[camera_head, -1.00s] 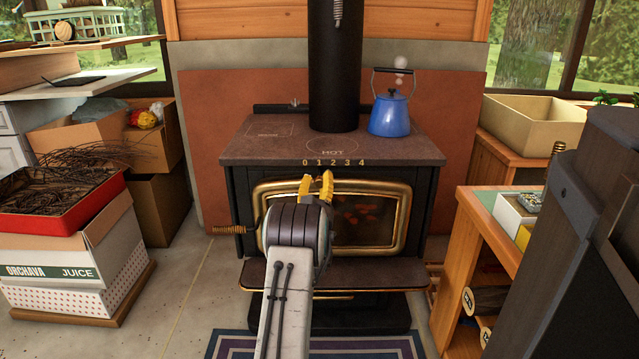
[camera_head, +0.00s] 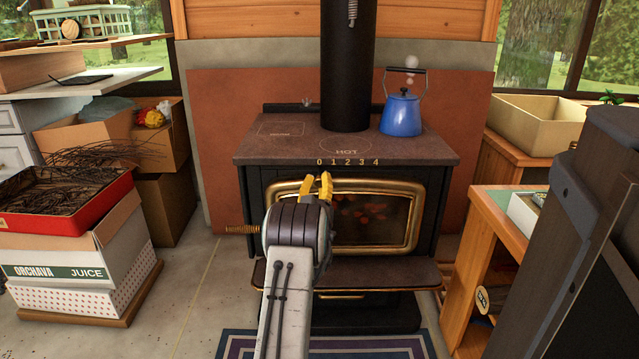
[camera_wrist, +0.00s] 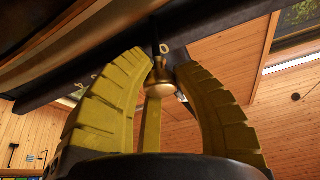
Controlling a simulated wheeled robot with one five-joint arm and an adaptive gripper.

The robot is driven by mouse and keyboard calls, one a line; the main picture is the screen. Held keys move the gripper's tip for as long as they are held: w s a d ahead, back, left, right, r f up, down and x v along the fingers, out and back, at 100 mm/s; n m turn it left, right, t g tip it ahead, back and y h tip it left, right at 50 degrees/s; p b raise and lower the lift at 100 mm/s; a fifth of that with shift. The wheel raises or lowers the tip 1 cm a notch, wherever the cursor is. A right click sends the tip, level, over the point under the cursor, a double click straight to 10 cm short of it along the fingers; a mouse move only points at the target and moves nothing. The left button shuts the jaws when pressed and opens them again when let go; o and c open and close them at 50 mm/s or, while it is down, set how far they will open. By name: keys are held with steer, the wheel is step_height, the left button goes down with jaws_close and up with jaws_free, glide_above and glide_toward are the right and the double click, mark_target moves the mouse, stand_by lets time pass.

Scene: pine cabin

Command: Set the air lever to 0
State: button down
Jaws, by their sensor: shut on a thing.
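The black stove (camera_head: 440,158) stands ahead, with a number scale (camera_head: 347,162) from 0 to 4 along its top front edge. My gripper (camera_head: 319,181) is raised in front of that edge, just below the 0. The air lever's brass knob (camera_wrist: 161,84) shows between the yellow fingers in the wrist view, and the fingers are shut on it. A brass 0 mark (camera_wrist: 165,48) shows just above the knob there. In the head view the lever is hidden behind my gripper.
A blue kettle (camera_head: 401,112) stands on the stovetop at the right. A coiled handle (camera_head: 243,229) sticks out at the stove's left. Boxes (camera_head: 80,260) stand at the left and a wooden bench (camera_head: 487,230) at the right.

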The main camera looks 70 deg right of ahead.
steer(key=shift+w+a+r, duration=0.1)
steer(key=shift+w+r, duration=0.1)
steer(key=c, duration=0.9)
jaws_free()
steer(key=shift+c, duration=0.2)
steer(key=shift+a+f, duration=0.1)
steer(key=shift+f, duration=0.05)
steer(key=shift+s+a+f, duration=0.2)
steer(key=shift+a+f, duration=0.05)
steer(key=shift+a, duration=0.3)
steer(key=v, duration=1)
steer(key=shift+a, duration=0.3)
